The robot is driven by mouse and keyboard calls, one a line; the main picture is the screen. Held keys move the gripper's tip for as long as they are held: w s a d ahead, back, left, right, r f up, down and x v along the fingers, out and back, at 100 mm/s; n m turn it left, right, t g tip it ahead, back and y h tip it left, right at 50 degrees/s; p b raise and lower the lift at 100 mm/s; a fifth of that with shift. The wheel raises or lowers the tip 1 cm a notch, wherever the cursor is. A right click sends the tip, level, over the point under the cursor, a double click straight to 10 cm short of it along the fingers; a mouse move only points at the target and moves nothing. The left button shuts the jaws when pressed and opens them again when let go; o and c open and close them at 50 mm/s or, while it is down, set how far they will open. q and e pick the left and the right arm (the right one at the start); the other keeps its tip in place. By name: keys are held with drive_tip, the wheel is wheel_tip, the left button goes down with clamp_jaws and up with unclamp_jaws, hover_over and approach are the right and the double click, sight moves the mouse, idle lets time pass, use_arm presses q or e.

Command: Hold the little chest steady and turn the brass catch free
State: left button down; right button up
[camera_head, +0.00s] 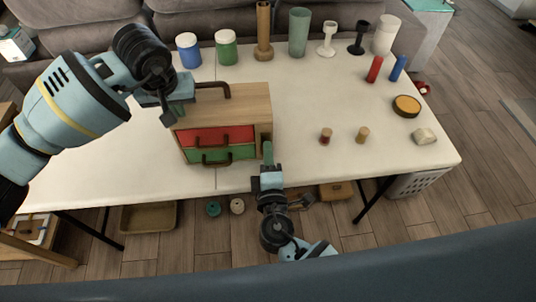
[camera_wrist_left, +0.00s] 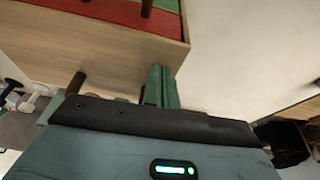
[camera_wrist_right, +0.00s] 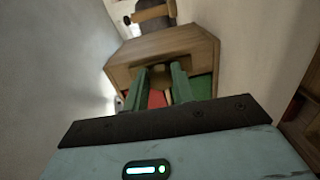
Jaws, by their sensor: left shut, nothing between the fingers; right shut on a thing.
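The little wooden chest (camera_head: 250,105) stands upright on the white table. It has a red drawer (camera_head: 215,136) over a green drawer (camera_head: 222,155), both with brown handles. My left gripper (camera_wrist_left: 160,85) is shut and empty beside the chest's left side; I cannot tell if it touches. My right gripper (camera_wrist_right: 160,82) is at the chest's front right edge, its green fingers shut on a small brownish piece, apparently the brass catch (camera_wrist_right: 160,72). The fingers hide most of it, so its angle cannot be told. The right fingers also show in the head view (camera_head: 267,152).
Blue (camera_head: 188,50) and green (camera_head: 226,47) jars and several vases line the back. Small pegs (camera_head: 326,136), a round yellow-topped tin (camera_head: 406,105) and a pale block (camera_head: 424,136) lie right. The table between is clear.

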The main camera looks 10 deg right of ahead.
use_arm(q)
drive_tip(key=shift+s+f, duration=0.15)
drive_tip(key=shift+f, duration=0.25)
use_arm(e)
drive_tip(key=shift+a+r, duration=0.1)
drive_tip(key=o, duration=1)
drive_tip(key=s, duration=0.7)
drive_tip(key=shift+s, duration=0.35)
drive_tip(key=shift+a, duration=0.1)
use_arm(q)
drive_tip(key=shift+r+p, duration=0.45)
drive_tip(key=shift+r, duration=0.75)
drive_tip(key=shift+w+r+p, duration=0.2)
drive_tip(key=shift+r+p, duration=0.6)
drive_tip(key=shift+r, duration=1.4)
use_arm(e)
drive_tip(key=shift+t, duration=0.4)
drive_tip(key=r, duration=0.2)
drive_tip(key=w+r, duration=0.1)
drive_tip(key=r, duration=0.2)
drive_tip(key=shift+w+r, duration=0.15)
